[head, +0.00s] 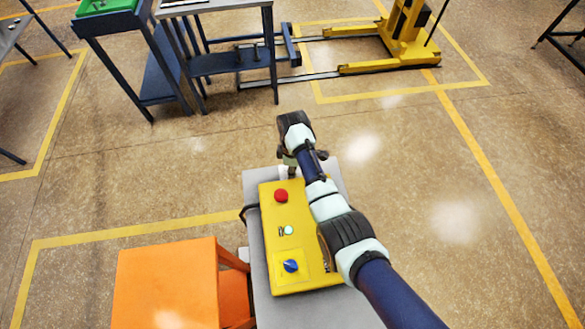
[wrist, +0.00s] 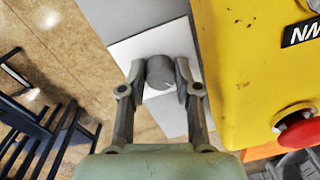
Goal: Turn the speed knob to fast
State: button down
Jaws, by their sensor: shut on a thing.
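A grey round knob (wrist: 160,70) stands on a white plate (wrist: 172,118) in the wrist view, beside the yellow control box; it appears to be the speed knob. My gripper (wrist: 162,88) is shut on it, with one finger on each side. No readable speed marks show on the plate, and I cannot tell the knob's setting. In the head view my gripper (head: 290,164) is at the far end of the grey table, past the box, and the knob is hidden there.
The yellow control box (head: 272,215) carries a red button (head: 281,196), a pale green button (head: 288,230) and a blue knob (head: 291,266). It lies on the grey table (head: 258,278). An orange object (head: 165,285) stands at the left. Open floor lies beyond the table.

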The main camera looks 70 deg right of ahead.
jog(key=shift+r, duration=0.1)
jog(key=m+p, duration=0.2)
jog(key=m, duration=0.1)
jog(key=shift+r, duration=0.1)
jog(key=m+p, duration=0.2)
jog(key=m, duration=0.2)
jog(key=shift+a+m+p, duration=0.1)
jog(key=shift+m+p, duration=0.2)
jog(key=shift+m, duration=0.1)
jog(key=m+p, duration=0.1)
jog(key=m, duration=0.3)
jog(key=shift+t, duration=0.3)
jog(key=shift+f+m+p, duration=0.2)
jog(key=shift+m+p, duration=0.4)
jog(key=shift+m, duration=1.2)
jog(key=c, duration=1.1)
grip_release()
